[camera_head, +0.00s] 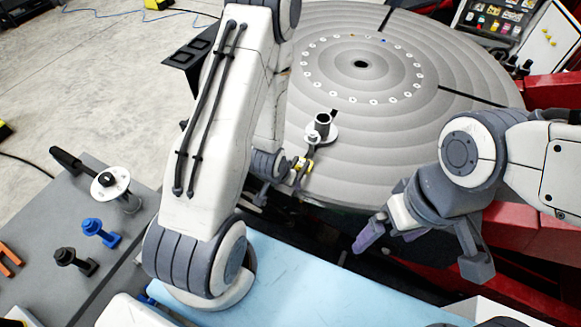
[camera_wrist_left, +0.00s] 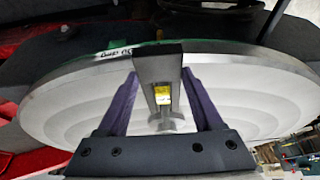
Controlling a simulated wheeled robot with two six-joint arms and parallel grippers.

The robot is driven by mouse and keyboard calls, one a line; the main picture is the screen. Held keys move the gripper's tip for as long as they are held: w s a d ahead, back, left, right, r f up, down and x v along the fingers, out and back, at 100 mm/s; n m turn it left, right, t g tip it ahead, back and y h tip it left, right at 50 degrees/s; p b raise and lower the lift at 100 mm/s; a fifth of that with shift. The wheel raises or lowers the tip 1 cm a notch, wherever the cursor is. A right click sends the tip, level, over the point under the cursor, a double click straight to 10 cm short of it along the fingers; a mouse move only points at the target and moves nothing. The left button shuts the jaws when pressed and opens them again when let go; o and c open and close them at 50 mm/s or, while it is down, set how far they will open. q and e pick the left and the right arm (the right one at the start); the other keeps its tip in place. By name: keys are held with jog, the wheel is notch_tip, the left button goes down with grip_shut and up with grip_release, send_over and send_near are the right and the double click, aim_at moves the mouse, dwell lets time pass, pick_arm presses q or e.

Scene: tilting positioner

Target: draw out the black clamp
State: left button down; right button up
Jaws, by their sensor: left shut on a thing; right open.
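The black clamp shows in the left wrist view as a dark upright bar (camera_wrist_left: 158,62) with a yellow label, at the rim of the round grey disc (camera_wrist_left: 70,105). My left gripper (camera_wrist_left: 160,85) has its purple fingers shut on that bar from both sides. In the head view the clamp (camera_head: 322,120) stands at the disc's near edge, with a pale round plate and a dark upper end; my left gripper (camera_head: 290,168) is at its lower part, partly hidden by my arm. My right gripper (camera_head: 422,250) is open and empty, right of the clamp and apart from it.
A grey bench (camera_head: 45,215) at left holds a black-handled tool with a white disc (camera_head: 110,183), a blue piece (camera_head: 100,232) and a black piece (camera_head: 76,261). A light blue surface (camera_head: 330,290) lies in front. Red frame parts (camera_head: 530,235) stand at right.

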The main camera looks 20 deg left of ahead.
aim_at(283, 190)
pick_arm(q)
jog(key=s+p, duration=0.3)
jog(key=shift+r, duration=0.35)
jog(key=shift+s+a+f+p, duration=0.1)
jog(key=shift+s+f+p, duration=0.1)
jog(key=shift+s+p, duration=0.95)
pick_arm(e)
notch_tip(283, 190, up, 7)
jog(key=shift+f, duration=0.15)
